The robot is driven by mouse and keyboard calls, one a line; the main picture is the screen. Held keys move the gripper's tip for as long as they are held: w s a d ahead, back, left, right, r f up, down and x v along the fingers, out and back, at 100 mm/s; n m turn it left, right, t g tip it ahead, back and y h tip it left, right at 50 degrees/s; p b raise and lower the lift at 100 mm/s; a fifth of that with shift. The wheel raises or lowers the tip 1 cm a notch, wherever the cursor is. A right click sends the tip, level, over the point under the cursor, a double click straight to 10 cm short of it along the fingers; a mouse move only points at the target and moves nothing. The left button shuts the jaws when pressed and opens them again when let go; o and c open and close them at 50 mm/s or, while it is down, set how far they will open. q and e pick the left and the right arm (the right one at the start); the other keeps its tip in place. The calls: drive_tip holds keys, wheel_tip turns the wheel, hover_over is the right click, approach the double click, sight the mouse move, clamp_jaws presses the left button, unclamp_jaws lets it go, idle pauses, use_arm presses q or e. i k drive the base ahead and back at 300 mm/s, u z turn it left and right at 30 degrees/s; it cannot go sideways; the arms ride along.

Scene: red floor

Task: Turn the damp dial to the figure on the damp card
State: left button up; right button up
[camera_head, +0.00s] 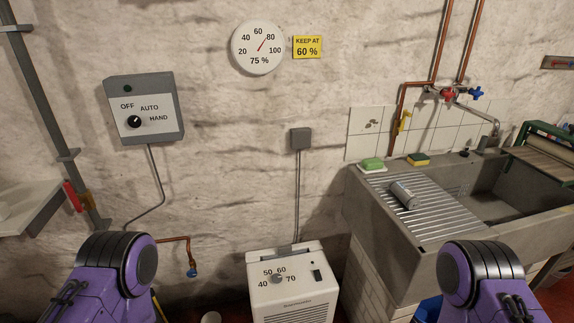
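A yellow card (307,47) on the wall reads "KEEP AT 60 %". A white box unit (294,299) stands low by the wall. Its top has a small grey dial (277,279) marked 40, 50, 60 and 70; the dial's pointer is too small to read surely. A round white gauge (258,48) left of the card reads 75 %. Purple links of my two arms show at the bottom left and bottom right. Neither gripper is in view.
A grey switch box (145,108) marked OFF, AUTO, HAND is on the left wall. A stone sink (405,235) with a ribbed drainboard, a metal can (402,194) and a green soap (372,164) stands right. A white shelf (30,208) juts out left.

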sight(277, 278)
drive_tip(key=k, duration=0.65)
drive_tip(key=u, duration=0.5)
drive_tip(key=i, duration=1.35)
drive_tip(key=z, duration=0.9)
drive_tip(key=i, duration=0.2)
drive_tip(key=z, duration=0.25)
